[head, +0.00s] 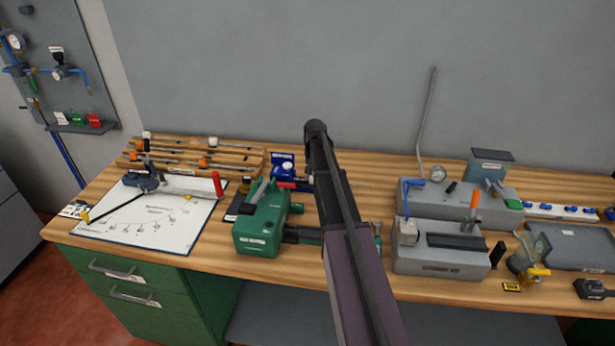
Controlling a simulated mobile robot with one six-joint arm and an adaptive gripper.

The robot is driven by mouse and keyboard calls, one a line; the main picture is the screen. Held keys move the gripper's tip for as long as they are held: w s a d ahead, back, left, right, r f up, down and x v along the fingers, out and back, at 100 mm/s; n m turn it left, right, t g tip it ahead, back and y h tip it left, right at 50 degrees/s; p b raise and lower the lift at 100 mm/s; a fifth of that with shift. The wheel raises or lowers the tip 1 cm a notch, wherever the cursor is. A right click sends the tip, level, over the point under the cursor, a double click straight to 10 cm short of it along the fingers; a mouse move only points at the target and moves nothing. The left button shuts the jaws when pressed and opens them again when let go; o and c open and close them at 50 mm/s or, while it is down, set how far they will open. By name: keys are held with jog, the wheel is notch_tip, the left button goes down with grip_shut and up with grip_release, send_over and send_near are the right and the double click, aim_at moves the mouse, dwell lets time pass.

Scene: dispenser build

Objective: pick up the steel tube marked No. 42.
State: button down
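Several thin steel tubes (190,167) lie on a wooden rack (252,158) at the back left of the bench, with orange and white pieces on them. A long bent grey tube (427,120) stands up against the wall behind a grey gauge unit. No No. 42 marking is readable, so I cannot tell which tube bears it. My dark arm rises across the middle of the head view and covers part of the bench. My gripper's fingers do not show, so neither their opening nor any hold can be seen.
A white drawing board (150,222) with tools lies at the left. A green vise-like machine (262,225) stands left of my arm. Grey units (440,245), a gauge (438,174) and a grey tray (575,250) crowd the right. Bare wood shows along the front edge (215,262).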

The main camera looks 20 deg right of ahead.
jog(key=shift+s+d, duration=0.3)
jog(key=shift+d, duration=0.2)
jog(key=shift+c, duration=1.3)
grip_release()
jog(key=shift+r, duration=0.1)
